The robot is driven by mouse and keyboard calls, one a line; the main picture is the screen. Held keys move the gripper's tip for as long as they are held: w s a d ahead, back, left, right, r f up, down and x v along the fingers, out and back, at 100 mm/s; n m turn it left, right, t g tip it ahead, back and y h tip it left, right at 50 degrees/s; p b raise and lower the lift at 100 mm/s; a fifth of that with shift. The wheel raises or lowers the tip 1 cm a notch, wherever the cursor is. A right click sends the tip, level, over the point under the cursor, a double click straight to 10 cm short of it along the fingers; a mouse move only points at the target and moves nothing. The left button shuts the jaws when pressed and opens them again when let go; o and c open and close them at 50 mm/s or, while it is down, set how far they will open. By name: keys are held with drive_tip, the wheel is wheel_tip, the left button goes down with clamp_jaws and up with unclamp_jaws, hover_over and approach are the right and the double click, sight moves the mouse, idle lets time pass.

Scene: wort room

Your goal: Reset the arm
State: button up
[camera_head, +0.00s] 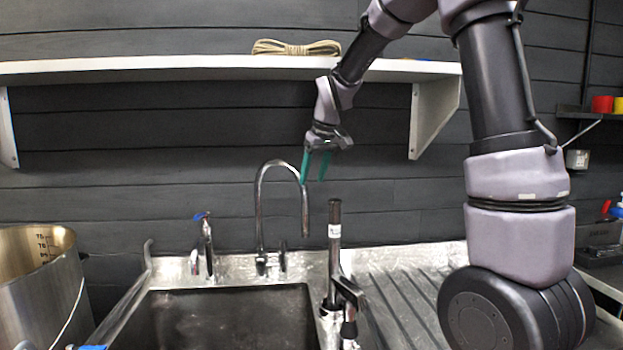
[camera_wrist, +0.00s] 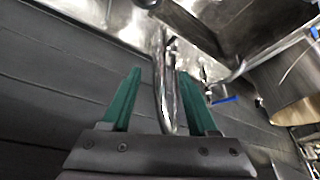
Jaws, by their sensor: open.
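My gripper (camera_head: 316,166) hangs from my arm above the back of the sink, with its green fingers pointing down. The fingers are apart and nothing is held between them. In the wrist view my gripper (camera_wrist: 160,95) shows both green fingers spread, with the curved chrome faucet (camera_wrist: 165,85) seen in the gap. In the head view the faucet (camera_head: 260,205) arches up close to the fingertips. I cannot tell whether they touch.
A steel sink (camera_head: 140,318) with a ribbed drainboard (camera_head: 405,300) lies below. A black-topped tap fitting (camera_head: 334,240) stands right of the faucet. A white shelf (camera_head: 200,68) holding coiled rope (camera_head: 296,48) is behind my arm. A steel pot (camera_head: 40,290) stands left.

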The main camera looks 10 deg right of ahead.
drive_tip(key=s+d+r+m+t, duration=0.1)
drive_tip(key=s+d+r+m, duration=0.1)
drive_tip(key=s, duration=0.7)
drive_tip(key=s+d+r+m+t, duration=0.1)
drive_tip(key=s+d+r+m, duration=0.2)
drive_tip(key=s, duration=0.6)
drive_tip(key=s+d+r+m+t, duration=0.1)
drive_tip(key=s+d+m, duration=0.3)
drive_tip(key=s, duration=0.6)
drive_tip(key=shift+d+r, duration=0.8)
drive_tip(key=shift+d, duration=0.25)
